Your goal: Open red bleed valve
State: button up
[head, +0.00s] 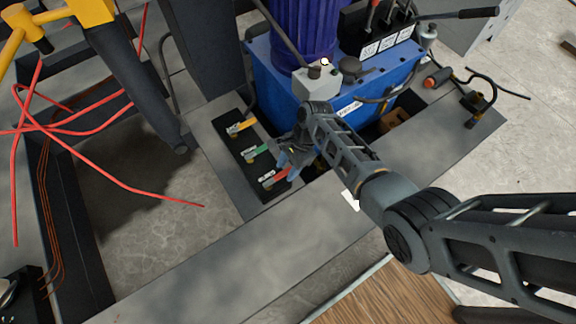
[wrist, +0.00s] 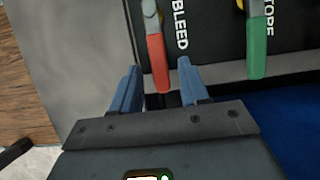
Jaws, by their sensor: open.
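The red bleed valve handle (wrist: 157,62) points down toward my gripper in the wrist view, next to the white word BLEED on a black panel. It also shows in the head view (head: 274,177), lowest of the three coloured handles. My gripper (wrist: 159,75) is open, with one blue finger to either side of the red handle's lower end. I cannot tell whether the fingers are deep enough to surround it or only hover above it. In the head view my gripper (head: 287,163) is beside the red and green handles, and my arm hides part of the panel's right side.
A green valve handle (wrist: 258,48) is to the right of the red one, with a partly cut-off label. A yellow handle (head: 240,127) is farther up the panel. A blue tank unit (head: 270,75) stands behind. Loose red rods (head: 85,125) lie at left.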

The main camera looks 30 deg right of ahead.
jog(key=shift+c, duration=0.2)
grip_shut()
dwell(0.4)
